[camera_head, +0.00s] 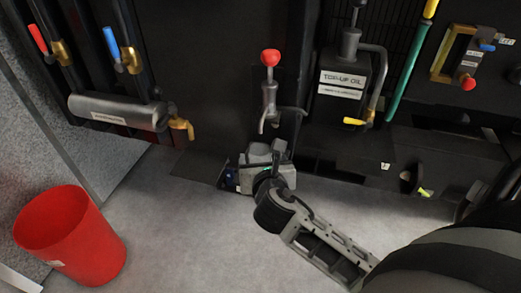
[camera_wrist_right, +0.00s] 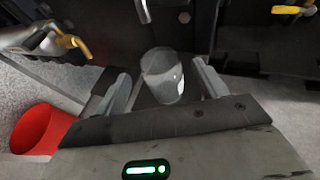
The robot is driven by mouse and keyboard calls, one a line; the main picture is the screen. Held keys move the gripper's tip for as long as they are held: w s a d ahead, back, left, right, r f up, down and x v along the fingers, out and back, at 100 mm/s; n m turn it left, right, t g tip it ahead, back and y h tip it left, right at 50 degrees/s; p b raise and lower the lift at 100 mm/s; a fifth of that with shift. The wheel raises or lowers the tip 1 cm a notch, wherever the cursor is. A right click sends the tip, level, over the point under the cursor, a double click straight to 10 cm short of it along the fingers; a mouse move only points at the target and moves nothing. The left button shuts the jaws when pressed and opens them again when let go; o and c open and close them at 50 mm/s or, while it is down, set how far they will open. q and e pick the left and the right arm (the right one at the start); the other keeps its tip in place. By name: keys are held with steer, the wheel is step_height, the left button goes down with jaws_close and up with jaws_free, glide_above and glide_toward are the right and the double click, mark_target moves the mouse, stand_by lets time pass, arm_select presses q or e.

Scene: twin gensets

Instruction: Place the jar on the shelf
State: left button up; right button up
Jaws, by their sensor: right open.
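A clear greyish jar (camera_wrist_right: 163,76) stands upright between the fingers of my right gripper (camera_wrist_right: 161,82) in the right wrist view. The fingers are open, one on each side of the jar, with a gap visible on each side. A dark flat plate (camera_head: 203,166) lies low in front of the machine in the head view. It may be the shelf, but I cannot tell for sure. My right gripper (camera_head: 262,153) is over the right part of that plate in the head view and hides the jar there. My left gripper is not in view.
A tap with a red knob (camera_head: 270,58) hangs just above my right gripper. A grey cylinder (camera_head: 112,111) with a yellow tap is to the left. A red bin (camera_head: 70,238) stands on the floor at left. The grey floor (camera_head: 185,235) between is clear.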

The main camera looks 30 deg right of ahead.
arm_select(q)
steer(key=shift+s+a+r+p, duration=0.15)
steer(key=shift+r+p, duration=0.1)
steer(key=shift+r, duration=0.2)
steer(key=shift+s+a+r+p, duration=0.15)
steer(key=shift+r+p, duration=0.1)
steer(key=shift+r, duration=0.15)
arm_select(e)
steer(key=s+a+f+m+y, duration=0.1)
steer(key=s+a+m+y, duration=0.4)
steer(key=m, duration=0.9)
steer(key=s+a+f+m+y, duration=0.1)
steer(key=s+a+m+y, duration=0.4)
steer(key=s+a+m, duration=0.4)
steer(key=m, duration=0.5)
steer(key=shift+a+m+g, duration=0.3)
steer(key=shift+a, duration=0.05)
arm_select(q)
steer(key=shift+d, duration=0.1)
arm_select(e)
steer(key=shift+s+r, duration=0.1)
